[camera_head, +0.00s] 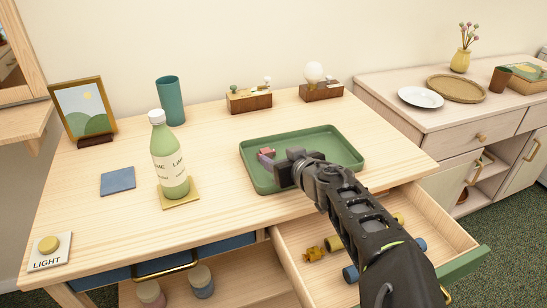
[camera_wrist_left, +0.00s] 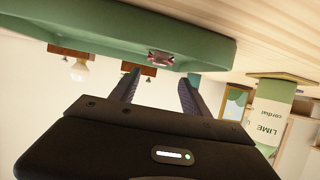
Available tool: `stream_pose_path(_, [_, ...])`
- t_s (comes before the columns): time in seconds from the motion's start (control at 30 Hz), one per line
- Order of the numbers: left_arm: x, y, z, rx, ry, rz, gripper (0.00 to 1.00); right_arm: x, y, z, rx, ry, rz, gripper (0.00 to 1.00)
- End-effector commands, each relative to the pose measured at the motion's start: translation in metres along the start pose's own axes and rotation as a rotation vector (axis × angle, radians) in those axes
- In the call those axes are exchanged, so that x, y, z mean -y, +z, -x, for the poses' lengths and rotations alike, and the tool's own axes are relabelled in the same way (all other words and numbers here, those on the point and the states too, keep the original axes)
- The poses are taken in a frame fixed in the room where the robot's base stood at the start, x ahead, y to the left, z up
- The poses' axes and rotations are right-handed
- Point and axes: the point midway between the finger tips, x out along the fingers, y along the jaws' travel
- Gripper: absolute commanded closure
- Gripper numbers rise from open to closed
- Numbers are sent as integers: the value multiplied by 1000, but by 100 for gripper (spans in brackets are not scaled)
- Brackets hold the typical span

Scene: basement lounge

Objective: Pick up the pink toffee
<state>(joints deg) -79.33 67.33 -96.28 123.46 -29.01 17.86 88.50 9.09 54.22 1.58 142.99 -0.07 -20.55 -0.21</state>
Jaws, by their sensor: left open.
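A small pink toffee (camera_head: 267,153) lies in the green tray (camera_head: 345,147) on the table, near the tray's left side. It also shows in the left wrist view (camera_wrist_left: 160,58), where the picture is upside down, and it appears between and beyond the fingertips. My left gripper (camera_head: 272,161) is open over the left part of the tray, close to the toffee, with nothing seen between its fingers (camera_wrist_left: 159,77). The gripper partly hides the toffee's surroundings in the head view. My right gripper is not in view.
A lime cordial bottle (camera_head: 170,160) stands left of the tray on a yellow coaster (camera_head: 182,201). Two wooden blocks with ornaments (camera_head: 250,102) stand behind the tray. An open drawer (camera_head: 290,236) with several small items lies below my arm. The table's left middle is mostly clear.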

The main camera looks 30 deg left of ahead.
Motion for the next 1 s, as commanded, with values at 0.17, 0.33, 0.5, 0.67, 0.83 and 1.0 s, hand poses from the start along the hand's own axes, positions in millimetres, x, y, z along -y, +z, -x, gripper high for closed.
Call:
stream_pose_path(0.17, [0,6,-2,0,0,0,45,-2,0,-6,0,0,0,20])
stream_pose_path(0.33, [0,5,-2,0,0,0,45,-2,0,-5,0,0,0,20])
stream_pose_path(0.5, [1,6,-11,0,-3,0,45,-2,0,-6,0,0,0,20])
stream_pose_path(0.67, [1,6,-27,1,-3,-1,45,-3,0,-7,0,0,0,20])
stream_pose_path(0.83, [0,6,-28,0,0,0,45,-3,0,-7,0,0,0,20])
stream_pose_path(1.0, [0,6,-30,0,0,0,45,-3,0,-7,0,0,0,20])
